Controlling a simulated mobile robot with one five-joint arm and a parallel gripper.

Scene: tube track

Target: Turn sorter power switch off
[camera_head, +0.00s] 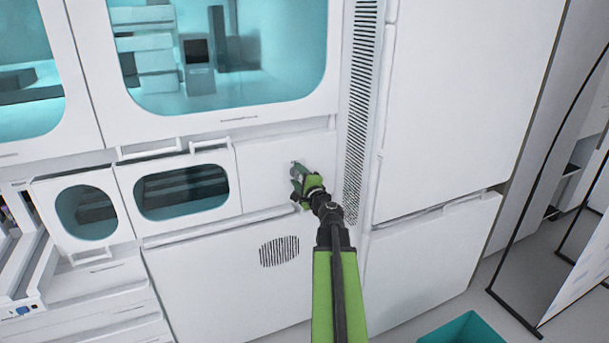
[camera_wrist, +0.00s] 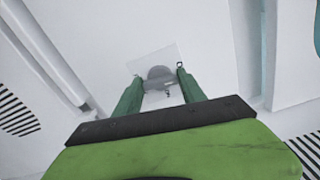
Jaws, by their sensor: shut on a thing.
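The sorter power switch (camera_wrist: 160,74) is a grey rounded knob on a pale square plate, seen in the wrist view on the white machine front. My gripper (camera_head: 297,178) is at the white panel right of the small oval window in the head view. In the wrist view, its two green fingers (camera_wrist: 158,80) reach to either side of the knob and are shut on it. In the head view, the switch is hidden behind my gripper, and I cannot tell its on or off position.
A tall vent grille (camera_head: 362,110) and white cabinet doors (camera_head: 465,90) stand to the right. A round vent (camera_head: 279,251) is below my gripper. Large teal windows (camera_head: 225,95) are above. A teal bin (camera_head: 463,330) sits on the floor at lower right.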

